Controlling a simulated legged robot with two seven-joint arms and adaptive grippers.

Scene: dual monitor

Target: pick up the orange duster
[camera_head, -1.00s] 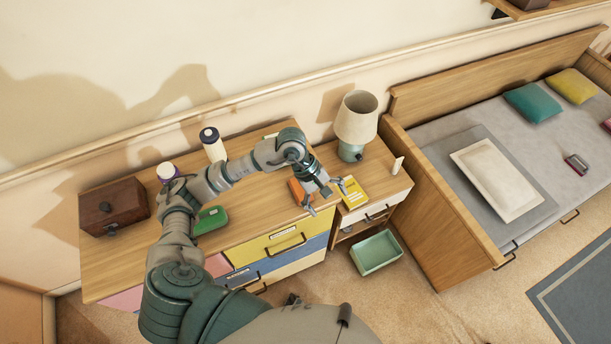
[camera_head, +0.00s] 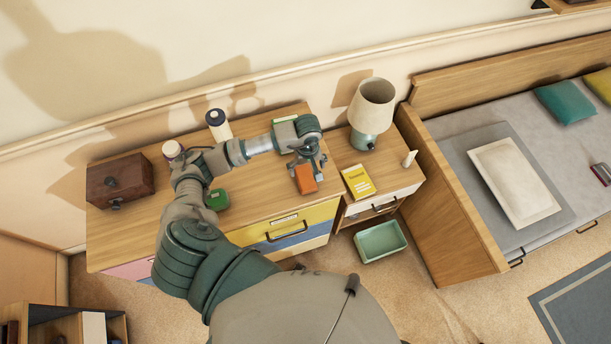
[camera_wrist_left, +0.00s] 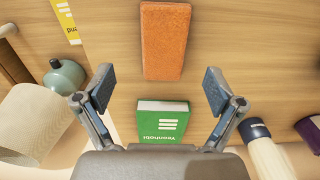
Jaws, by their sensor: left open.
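The orange duster (camera_head: 306,180) lies on the wooden dresser top near its right front corner. In the left wrist view the duster (camera_wrist_left: 165,40) is a flat, rough orange block, fully seen beyond the fingertips. My left gripper (camera_head: 308,160) is open and empty above the dresser, just behind the duster. In the left wrist view its two fingers (camera_wrist_left: 160,86) are spread wide, with the duster lined up between them but farther out. No contact shows. My right gripper is not in view.
A green book (camera_wrist_left: 163,120) lies below the gripper. A white bottle (camera_head: 218,126), purple-lidded jar (camera_head: 172,150), wooden box (camera_head: 120,182) and green object (camera_head: 216,199) stand left. A lamp (camera_head: 371,110) and yellow book (camera_head: 358,182) are on the right nightstand.

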